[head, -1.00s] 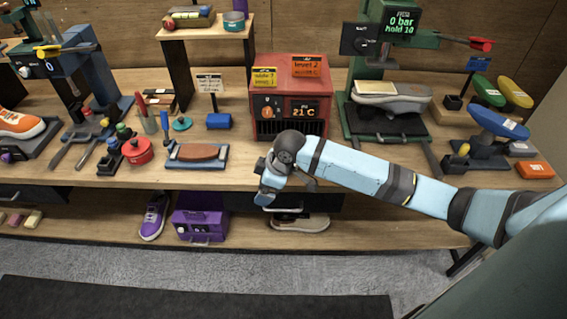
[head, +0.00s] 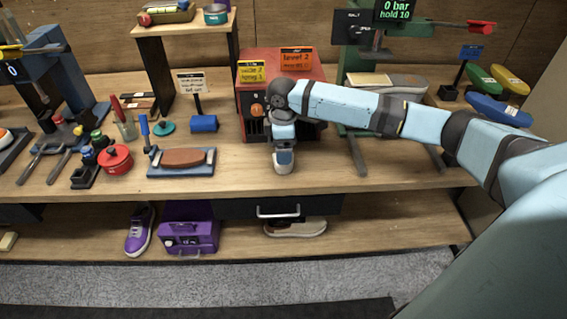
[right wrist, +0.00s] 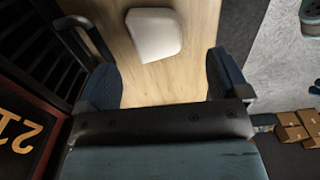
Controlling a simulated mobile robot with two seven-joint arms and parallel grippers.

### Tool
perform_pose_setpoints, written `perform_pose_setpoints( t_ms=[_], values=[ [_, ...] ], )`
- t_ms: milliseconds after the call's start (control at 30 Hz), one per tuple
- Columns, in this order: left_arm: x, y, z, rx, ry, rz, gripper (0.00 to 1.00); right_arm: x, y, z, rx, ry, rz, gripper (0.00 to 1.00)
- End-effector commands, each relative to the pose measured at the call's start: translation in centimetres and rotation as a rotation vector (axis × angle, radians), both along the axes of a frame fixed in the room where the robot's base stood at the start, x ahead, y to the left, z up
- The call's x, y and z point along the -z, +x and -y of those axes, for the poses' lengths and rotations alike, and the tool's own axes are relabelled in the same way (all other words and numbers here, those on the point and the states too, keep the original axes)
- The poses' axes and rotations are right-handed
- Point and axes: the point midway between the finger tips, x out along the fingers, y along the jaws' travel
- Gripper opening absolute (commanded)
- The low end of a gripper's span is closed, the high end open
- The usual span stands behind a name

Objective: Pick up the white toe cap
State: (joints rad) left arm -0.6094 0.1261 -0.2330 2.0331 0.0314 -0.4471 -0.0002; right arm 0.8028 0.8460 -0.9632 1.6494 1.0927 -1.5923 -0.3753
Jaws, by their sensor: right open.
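The white toe cap (right wrist: 154,36) is a smooth, rounded white piece lying on the wooden bench top, seen in the right wrist view. My right gripper (right wrist: 161,62) is open and empty, its two blue-padded fingers apart on either side, with the toe cap out beyond the fingertips. In the head view my right gripper (head: 284,163) points down at the bench top in front of the red heater box. I cannot make out the toe cap there. My left gripper is not in view.
The red heater box (head: 252,120) stands right behind my right gripper. A blue tray with a brown block (head: 184,158) lies to its left, near a red pot (head: 115,159). A drawer handle (head: 278,212) is below the bench edge. Bench around the gripper is clear.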

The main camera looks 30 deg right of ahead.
Motion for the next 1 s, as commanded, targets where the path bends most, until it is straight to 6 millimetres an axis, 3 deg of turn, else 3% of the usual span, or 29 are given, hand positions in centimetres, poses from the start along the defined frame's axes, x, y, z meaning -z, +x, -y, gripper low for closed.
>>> perform_pose_setpoints(
  t_ms=[267, 533, 767, 1000],
  values=[
    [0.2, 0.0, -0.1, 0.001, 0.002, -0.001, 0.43, 1.8, 0.0, 0.1, 0.0, 0.001, 0.001, 0.94],
    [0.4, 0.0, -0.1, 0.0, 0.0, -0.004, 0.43, 5.6, 0.0, 0.3, 0.0, 0.0, 0.0, 0.94],
    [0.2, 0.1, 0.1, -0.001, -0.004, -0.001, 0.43, 5.8, 0.0, 0.3, -0.001, -0.001, 0.001, 0.94],
    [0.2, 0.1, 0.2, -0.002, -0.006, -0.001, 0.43, 5.8, 0.0, 0.3, -0.001, 0.0, 0.001, 0.41]
  ],
)
